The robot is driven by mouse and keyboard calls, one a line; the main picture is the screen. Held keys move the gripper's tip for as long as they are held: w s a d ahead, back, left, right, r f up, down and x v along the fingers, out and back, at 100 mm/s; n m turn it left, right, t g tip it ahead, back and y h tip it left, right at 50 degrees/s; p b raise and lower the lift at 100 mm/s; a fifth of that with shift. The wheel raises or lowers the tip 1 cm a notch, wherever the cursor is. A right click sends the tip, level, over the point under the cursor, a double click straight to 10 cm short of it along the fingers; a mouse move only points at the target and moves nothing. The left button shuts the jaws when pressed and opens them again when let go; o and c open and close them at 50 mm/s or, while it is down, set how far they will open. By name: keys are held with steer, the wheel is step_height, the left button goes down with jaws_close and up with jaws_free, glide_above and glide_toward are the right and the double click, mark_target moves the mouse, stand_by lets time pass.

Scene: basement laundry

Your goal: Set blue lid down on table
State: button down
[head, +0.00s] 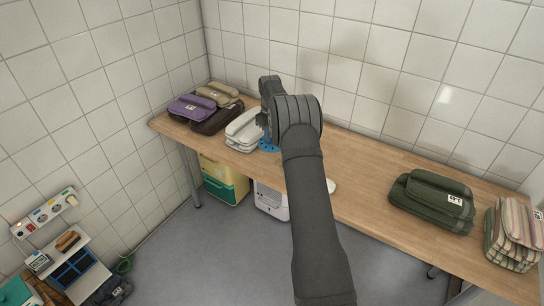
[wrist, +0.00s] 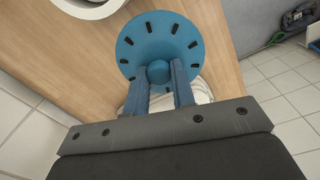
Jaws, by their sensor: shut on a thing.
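The blue lid (wrist: 160,30) is a round disc with dark slots around its rim and a round knob (wrist: 158,72) in its middle. My gripper (wrist: 159,77) is shut on the knob, one finger on each side. In the head view part of the lid (head: 268,146) shows left of my arm, beside a white folded bundle. The wooden table (head: 362,165) lies behind the lid in the wrist view. I cannot tell whether the lid touches the table. My arm hides much of the gripper in the head view.
A white folded bundle (head: 243,128) stands close left of the lid. A purple bundle (head: 190,107) and others lie farther left. A white round rim (wrist: 88,8) is near the lid. A green bundle (head: 432,200) and a striped stack (head: 512,235) stand right; bare table lies between.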

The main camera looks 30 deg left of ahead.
step_height(320, 180, down, 9)
steer(key=shift+r, duration=0.2)
steer(key=shift+f, duration=0.1)
steer(key=c, duration=1.2)
jaws_free()
step_height(320, 180, up, 12)
steer(key=shift+s+r, duration=0.15)
steer(key=f, duration=1.1)
steer(key=shift+w+f, duration=0.2)
steer(key=shift+f, duration=0.2)
steer(key=shift+r, duration=1.7)
